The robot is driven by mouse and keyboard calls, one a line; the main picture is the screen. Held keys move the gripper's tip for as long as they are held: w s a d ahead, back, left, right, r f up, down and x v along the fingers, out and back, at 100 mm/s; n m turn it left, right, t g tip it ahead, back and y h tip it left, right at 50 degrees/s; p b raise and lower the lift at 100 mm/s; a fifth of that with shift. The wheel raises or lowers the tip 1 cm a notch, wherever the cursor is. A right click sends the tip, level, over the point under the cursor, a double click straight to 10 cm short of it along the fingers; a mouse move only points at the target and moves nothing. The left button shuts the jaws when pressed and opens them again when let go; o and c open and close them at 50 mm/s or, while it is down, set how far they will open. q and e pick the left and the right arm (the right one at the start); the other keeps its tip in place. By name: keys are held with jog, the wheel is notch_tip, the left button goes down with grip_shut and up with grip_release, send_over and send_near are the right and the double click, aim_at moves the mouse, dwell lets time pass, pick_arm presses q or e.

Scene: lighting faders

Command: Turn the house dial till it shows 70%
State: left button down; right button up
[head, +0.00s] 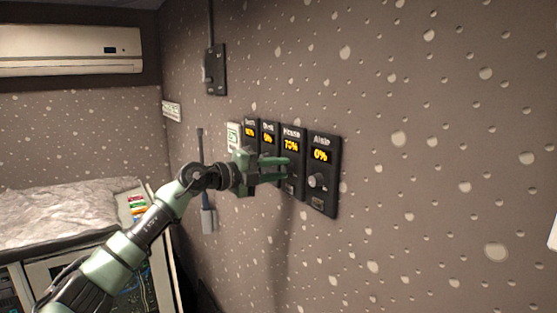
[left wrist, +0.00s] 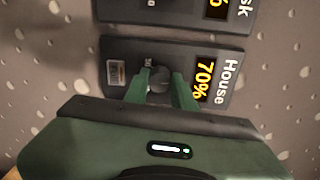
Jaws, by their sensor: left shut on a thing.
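The house dial panel (head: 292,145) is a dark wall plate with a yellow display that reads 70%. It also shows in the left wrist view (left wrist: 222,106), labelled House, with the display reading 70%. Its round dark knob (left wrist: 160,80) sits between the green fingers of my left gripper (left wrist: 163,92). In the head view my left gripper (head: 286,170) reaches the panel and covers the knob. The gripper is shut on the knob. My right gripper is not in view.
The Aisle panel (head: 320,155), reading 0%, is just right of the House panel. Two more dial panels (head: 268,137) stand to its left. A switch box (head: 215,69) is higher on the wall. A counter with a crumpled pale sheet (head: 60,210) is at the left.

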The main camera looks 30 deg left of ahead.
pick_arm(q)
jog(key=shift+n+p, duration=1.2)
jog(key=shift+n, duration=0.2)
jog(key=c, duration=1.2)
grip_release()
jog(key=shift+f, duration=0.1)
jog(key=shift+o, duration=0.2)
jog(key=shift+a, duration=0.1)
jog(key=shift+s+a+f+b, duration=0.15)
jog(key=shift+s+a+b, duration=0.05)
jog(key=shift+s+b, duration=0.2)
jog(key=b+v, duration=0.4)
jog(key=v, duration=0.2)
jog(key=shift+s+r, duration=0.25)
jog(key=shift+s, duration=0.15)
